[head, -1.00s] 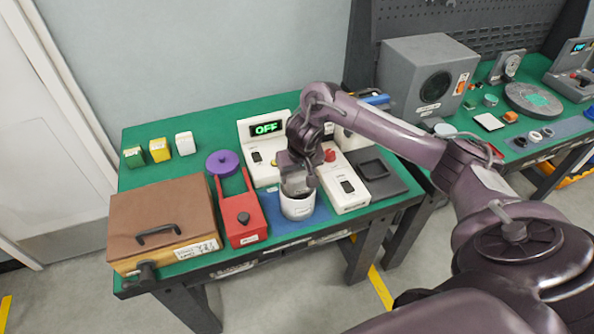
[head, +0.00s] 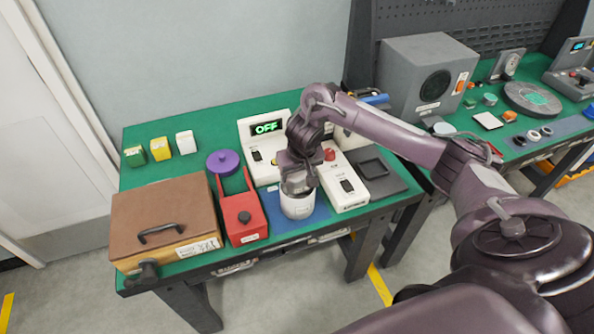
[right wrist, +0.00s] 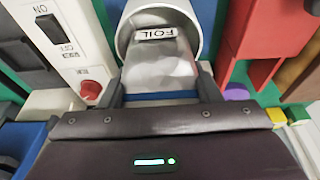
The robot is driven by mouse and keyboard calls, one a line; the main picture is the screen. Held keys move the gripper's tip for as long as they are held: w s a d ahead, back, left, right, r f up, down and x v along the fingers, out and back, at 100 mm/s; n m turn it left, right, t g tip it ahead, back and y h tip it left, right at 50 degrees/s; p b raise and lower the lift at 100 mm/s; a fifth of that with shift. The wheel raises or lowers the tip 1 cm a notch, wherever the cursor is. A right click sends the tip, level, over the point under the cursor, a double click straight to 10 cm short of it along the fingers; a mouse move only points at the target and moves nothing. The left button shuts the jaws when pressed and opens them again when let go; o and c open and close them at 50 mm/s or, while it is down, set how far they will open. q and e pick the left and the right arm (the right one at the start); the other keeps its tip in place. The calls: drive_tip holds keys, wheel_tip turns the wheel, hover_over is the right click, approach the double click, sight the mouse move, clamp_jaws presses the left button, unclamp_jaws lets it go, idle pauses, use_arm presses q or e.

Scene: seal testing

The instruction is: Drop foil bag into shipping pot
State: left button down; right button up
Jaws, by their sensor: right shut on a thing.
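The white shipping pot (head: 298,208) stands upright on a blue mat at the front of the green bench. My right gripper (head: 298,187) points down at the pot's mouth. In the right wrist view, the silvery foil bag (right wrist: 160,66), with a FOIL label, sits between the fingers of my right gripper (right wrist: 160,88). They are shut on it. The bag's far end lies inside the rim of the pot (right wrist: 197,17). The pot's bottom is hidden. My left gripper is out of view.
A red device (head: 243,218) stands close left of the pot, beside a brown-lidded box (head: 165,215). A white switch box (head: 348,185) with a red button is close on the right. A display unit reading OFF (head: 266,128) stands behind.

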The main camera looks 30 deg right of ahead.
idle(0.3)
drive_tip(key=o, duration=1)
drive_tip(key=shift+o, duration=0.2)
wheel_tip(320, 180, up, 8)
drive_tip(key=p, duration=1)
